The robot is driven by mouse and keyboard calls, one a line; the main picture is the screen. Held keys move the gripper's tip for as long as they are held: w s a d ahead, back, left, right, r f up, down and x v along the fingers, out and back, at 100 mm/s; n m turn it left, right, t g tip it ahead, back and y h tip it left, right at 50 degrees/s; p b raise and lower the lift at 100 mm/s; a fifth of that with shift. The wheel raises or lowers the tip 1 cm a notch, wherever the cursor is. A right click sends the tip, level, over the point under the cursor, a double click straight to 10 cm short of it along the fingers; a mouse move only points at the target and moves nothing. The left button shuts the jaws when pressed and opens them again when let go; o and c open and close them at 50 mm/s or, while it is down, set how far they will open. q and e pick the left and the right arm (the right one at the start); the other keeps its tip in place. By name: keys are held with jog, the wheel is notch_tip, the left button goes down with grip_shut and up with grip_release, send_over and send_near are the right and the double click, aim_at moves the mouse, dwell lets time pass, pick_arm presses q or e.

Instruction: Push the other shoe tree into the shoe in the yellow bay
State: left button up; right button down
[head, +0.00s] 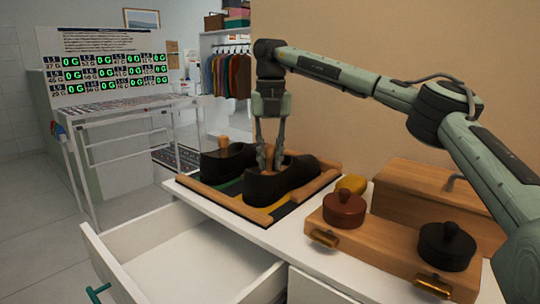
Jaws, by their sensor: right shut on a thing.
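A wooden tray (228,203) on the white cabinet top holds two dark shoes. The near shoe (290,181) stands in the bay with a yellow floor (258,214). The other shoe (238,160) stands to its left in the bay with a green floor (231,187), and a wooden shoe tree (223,142) sticks up from its opening. My right gripper (270,164) points down at the opening of the shoe in the yellow bay, shut on the other shoe tree (269,153). The fingers and shoe cover most of this tree, so its depth is unclear. My left gripper is not in view.
An open white drawer (190,262) juts out below the tray. To the right are a wooden stand with red-brown (344,208) and black (446,246) lidded pots, a yellow object (351,184) and a wooden box (425,197). A wall stands behind.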

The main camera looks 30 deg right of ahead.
jog(key=shift+d+f, duration=0.3)
jog(key=shift+f, duration=0.5)
jog(key=c, duration=1.5)
grip_release()
jog(key=shift+o, duration=1.1)
jog(key=shift+w+d+f, duration=0.15)
jog(key=shift+w+f, duration=0.2)
jog(key=shift+r, duration=0.15)
jog(key=shift+o, duration=0.5)
jog(key=shift+a, duration=0.2)
jog(key=o, duration=0.5)
jog(key=shift+r, duration=0.15)
